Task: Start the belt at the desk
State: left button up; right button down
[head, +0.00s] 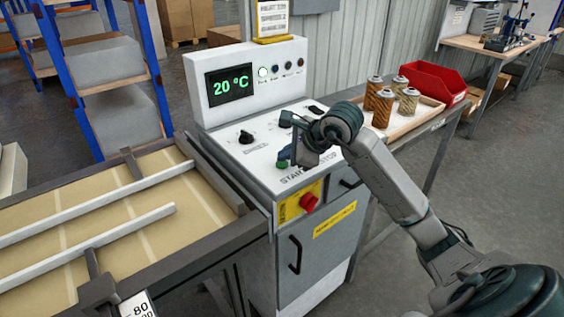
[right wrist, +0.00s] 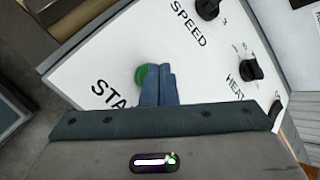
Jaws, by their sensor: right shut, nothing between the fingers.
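The control desk (head: 225,125) stands in the middle of the head view, with a sloped white panel. The green start button (head: 282,165) sits near the panel's front edge, above the START lettering. My right gripper (head: 284,155) is over it, with its blue fingers shut and empty. In the right wrist view the closed fingertips (right wrist: 158,72) lie beside the green button (right wrist: 141,76) and partly cover it. I cannot tell whether they touch it or whether it is pressed. The display (head: 231,84) reads 20 °C. My left gripper is out of view.
The belt (head: 100,210) with its pale guide rails is at the left. A red switch (head: 308,202) is on the desk's front. Black knobs (head: 246,137) are on the panel. Filter cartridges (head: 384,106) and a red bin (head: 436,83) stand on the table at right.

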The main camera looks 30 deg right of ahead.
aim_at(286, 165)
jog(key=shift+r, duration=0.45)
jog(key=shift+r, duration=0.1)
jog(key=shift+r+p, duration=1.7)
jog(key=shift+r, duration=0.75)
jog(key=shift+f, duration=0.1)
